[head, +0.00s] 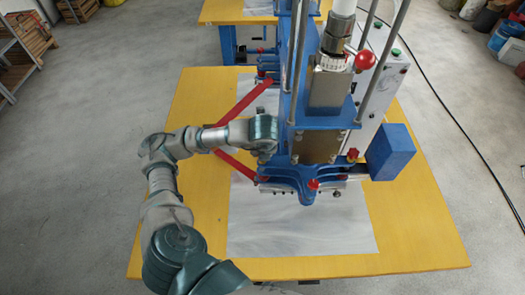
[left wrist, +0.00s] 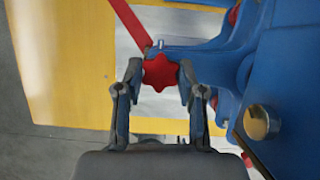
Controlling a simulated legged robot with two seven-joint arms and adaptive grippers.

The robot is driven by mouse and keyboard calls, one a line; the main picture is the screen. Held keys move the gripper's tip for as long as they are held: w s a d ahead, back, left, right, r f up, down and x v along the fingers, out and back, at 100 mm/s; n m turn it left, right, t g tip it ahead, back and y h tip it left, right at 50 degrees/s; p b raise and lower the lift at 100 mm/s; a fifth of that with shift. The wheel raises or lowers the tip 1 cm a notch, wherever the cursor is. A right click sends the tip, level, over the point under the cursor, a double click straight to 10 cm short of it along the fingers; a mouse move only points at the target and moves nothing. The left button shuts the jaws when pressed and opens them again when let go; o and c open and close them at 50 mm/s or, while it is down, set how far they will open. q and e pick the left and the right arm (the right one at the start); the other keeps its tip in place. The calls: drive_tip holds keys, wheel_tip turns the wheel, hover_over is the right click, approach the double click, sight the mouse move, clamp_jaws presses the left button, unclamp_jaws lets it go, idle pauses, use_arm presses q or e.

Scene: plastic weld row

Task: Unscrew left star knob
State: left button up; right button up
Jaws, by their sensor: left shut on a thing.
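The left star knob (left wrist: 160,73) is red with rounded lobes and shows in the left wrist view, at the left end of a blue arm of the machine. My left gripper (left wrist: 160,76) is shut on it, one finger on each side of the knob. In the head view my left arm reaches in from the left to the blue machine (head: 296,85). There my fingers and their grip are too small or hidden to make out. My right gripper is in neither view.
A red bar (head: 240,103) slants near my left wrist. Other red knobs (head: 313,184) sit on the machine, with a blue box (head: 391,152) at its right. The yellow table (head: 420,235) bears a pale sheet (head: 300,232) and is clear in front.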

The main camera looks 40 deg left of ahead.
use_arm(q)
drive_tip(key=shift+a+r+p, duration=0.15)
drive_tip(key=shift+r+p, duration=0.65)
drive_tip(key=shift+r, duration=0.25)
drive_tip(key=shift+r+p, duration=0.9)
drive_tip(key=shift+r, duration=0.1)
